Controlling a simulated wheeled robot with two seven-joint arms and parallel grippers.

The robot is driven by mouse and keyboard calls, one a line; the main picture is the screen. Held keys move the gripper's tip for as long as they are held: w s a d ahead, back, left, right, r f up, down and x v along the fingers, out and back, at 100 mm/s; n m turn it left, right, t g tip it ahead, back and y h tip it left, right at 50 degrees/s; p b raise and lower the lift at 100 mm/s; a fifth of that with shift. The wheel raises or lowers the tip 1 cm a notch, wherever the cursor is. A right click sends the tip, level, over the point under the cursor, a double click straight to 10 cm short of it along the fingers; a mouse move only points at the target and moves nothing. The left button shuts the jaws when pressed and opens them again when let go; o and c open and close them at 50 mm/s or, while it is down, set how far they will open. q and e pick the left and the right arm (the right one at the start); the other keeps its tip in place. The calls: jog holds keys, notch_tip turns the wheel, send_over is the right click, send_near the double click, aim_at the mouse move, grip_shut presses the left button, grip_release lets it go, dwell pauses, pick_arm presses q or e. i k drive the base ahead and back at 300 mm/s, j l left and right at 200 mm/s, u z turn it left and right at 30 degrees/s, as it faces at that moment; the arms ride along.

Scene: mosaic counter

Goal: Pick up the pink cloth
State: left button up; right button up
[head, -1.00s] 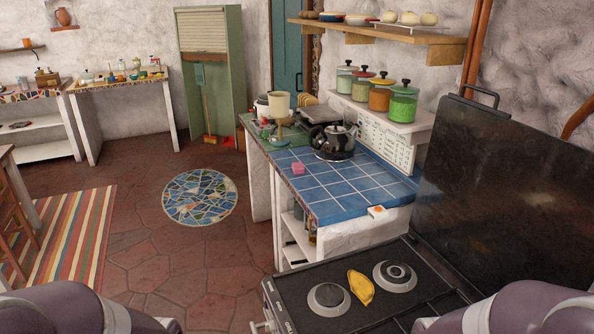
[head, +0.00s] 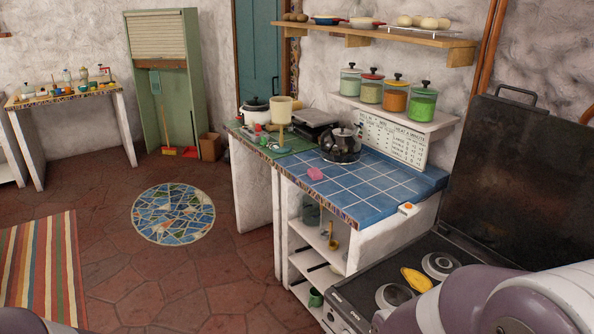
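Parts of my arms show at the bottom left and bottom right corners, well apart from the cloth. Neither of my grippers is in the picture.
A kettle (head: 341,146) stands behind the cloth. A stove (head: 440,245) with a yellow cloth-like item (head: 416,280) is at the lower right. Open shelves (head: 318,245) are under the counter. The floor (head: 190,275) left of it is free.

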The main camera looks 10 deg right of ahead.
aim_at(314, 173)
jog(key=i+j+z, duration=0.25)
jog(key=i+j, duration=1.35)
